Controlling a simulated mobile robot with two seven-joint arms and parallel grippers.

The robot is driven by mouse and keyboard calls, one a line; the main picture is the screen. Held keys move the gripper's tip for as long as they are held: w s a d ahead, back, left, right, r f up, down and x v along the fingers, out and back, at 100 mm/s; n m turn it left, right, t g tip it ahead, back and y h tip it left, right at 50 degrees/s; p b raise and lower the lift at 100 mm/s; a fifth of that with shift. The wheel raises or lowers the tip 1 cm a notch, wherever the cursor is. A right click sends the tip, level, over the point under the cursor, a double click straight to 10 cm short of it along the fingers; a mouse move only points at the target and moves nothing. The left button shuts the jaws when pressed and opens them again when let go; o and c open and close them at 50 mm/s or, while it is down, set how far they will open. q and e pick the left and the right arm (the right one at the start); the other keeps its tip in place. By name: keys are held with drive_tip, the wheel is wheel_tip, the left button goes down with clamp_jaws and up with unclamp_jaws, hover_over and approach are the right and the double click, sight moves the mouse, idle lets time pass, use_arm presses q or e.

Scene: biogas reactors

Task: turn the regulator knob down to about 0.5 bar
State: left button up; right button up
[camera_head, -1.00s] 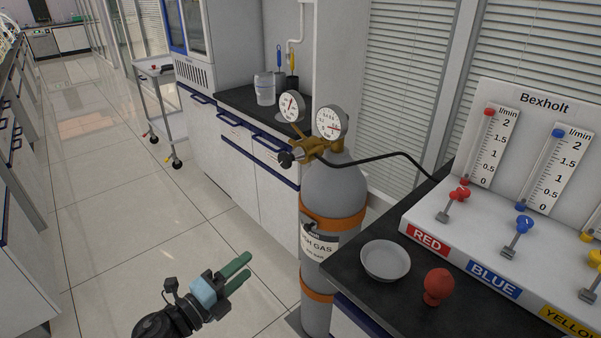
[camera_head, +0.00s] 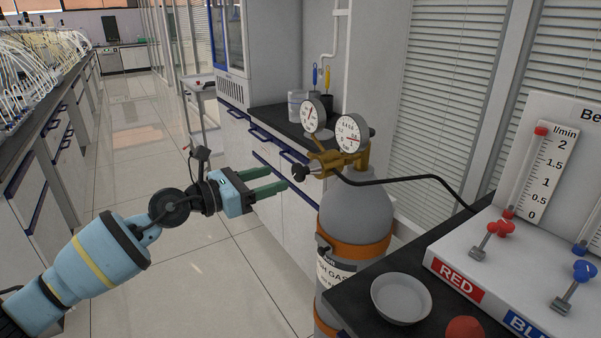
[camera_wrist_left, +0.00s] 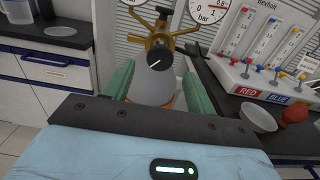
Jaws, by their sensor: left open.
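The black regulator knob (camera_head: 299,171) sticks out to the left of the brass regulator (camera_head: 346,161) on top of the grey gas cylinder (camera_head: 355,212). Two round white gauges rise above it, a left one (camera_head: 312,115) and a right one (camera_head: 352,133); their exact readings are too small to tell. My left gripper (camera_head: 279,180) is open and empty, its green fingers pointing at the knob from the left, just short of it. In the left wrist view the knob (camera_wrist_left: 160,56), with a white mark, sits ahead between the fingers. My right gripper is not in view.
A black hose (camera_head: 420,178) runs from the regulator to the right. The dark bench (camera_head: 372,322) at right holds a grey dish (camera_head: 401,298), a red bulb (camera_head: 465,328) and the flowmeter panel (camera_head: 510,235). A cabinet with a dark top (camera_head: 270,117) stands behind. Open floor lies left.

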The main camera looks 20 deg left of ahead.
sight(296, 171)
use_arm(q)
drive_tip(key=x, duration=0.7)
drive_tip(key=shift+w+d, duration=0.25)
